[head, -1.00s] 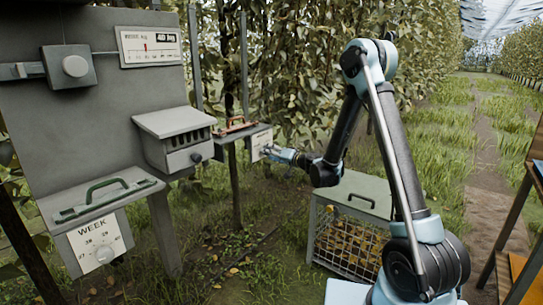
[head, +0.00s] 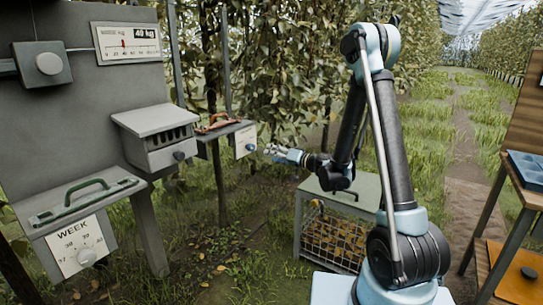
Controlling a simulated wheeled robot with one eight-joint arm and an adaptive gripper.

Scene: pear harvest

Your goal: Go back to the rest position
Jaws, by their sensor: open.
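My gripper (head: 272,151) is at the end of my light-blue and black arm, left of the picture's middle. Its fingers are apart and nothing shows between them. It points left at a small grey box with a white dial plate (head: 245,141) and a blue knob (head: 250,147). A gap shows between the fingertips and the knob. My arm is bent, with its elbow high and its forearm reaching down and left.
A wire-sided crate (head: 335,233) with a grey lid stands below my forearm. A grey panel (head: 75,110) with a gauge, a slotted box (head: 160,138) and a week dial (head: 82,246) is at the left. A wooden stand with a blue tray (head: 527,168) is at the right.

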